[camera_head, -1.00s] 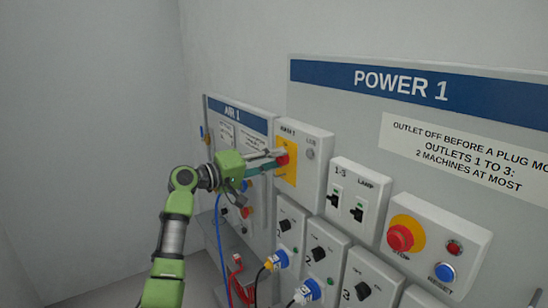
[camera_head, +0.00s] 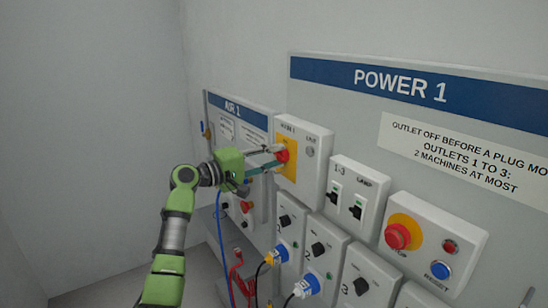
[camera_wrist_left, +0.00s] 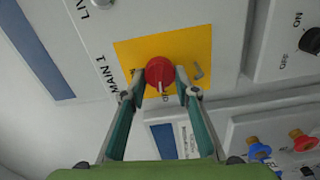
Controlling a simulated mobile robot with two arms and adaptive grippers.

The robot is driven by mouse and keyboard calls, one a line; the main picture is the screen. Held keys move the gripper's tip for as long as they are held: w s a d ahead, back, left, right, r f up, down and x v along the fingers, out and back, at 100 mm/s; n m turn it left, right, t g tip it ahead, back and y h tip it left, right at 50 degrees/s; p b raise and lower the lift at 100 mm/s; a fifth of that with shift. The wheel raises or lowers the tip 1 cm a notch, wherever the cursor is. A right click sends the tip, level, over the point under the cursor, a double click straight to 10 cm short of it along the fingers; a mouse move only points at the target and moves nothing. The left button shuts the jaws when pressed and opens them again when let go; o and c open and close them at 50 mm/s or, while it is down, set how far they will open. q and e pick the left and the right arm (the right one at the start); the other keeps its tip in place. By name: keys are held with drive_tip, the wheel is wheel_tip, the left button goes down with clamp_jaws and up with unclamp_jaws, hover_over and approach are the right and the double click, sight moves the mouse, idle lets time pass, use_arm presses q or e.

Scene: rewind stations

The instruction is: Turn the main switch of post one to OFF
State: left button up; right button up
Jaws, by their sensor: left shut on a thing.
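The main switch is a red round knob (camera_head: 283,156) on a yellow plate (camera_head: 290,172), on the white MAIN 1 box (camera_head: 314,172) at the left of the POWER 1 panel. In the left wrist view the knob (camera_wrist_left: 160,70) carries a white pointer mark directed down in the picture; the lettering around it is partly hidden and unreadable. My left gripper (camera_head: 276,158) reaches in from the left, its two fingers shut on the knob, one at each side in the wrist view (camera_wrist_left: 159,88). My right gripper is out of view.
The AIR 1 panel (camera_head: 250,120) stands close behind my left gripper. Right of the main box are a breaker box (camera_head: 358,187) and a red stop button (camera_head: 398,237). Below are outlet boxes with black knobs, plugs (camera_head: 277,254) and cables. The floor at left is clear.

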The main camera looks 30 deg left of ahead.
use_arm(q)
drive_tip(key=o, duration=1.1)
drive_tip(key=shift+s+f, duration=0.1)
drive_tip(key=v, duration=0.7)
drive_tip(key=shift+s+r, duration=0.25)
drive_tip(key=shift+s, duration=0.15)
drive_tip(key=shift+a, duration=0.25)
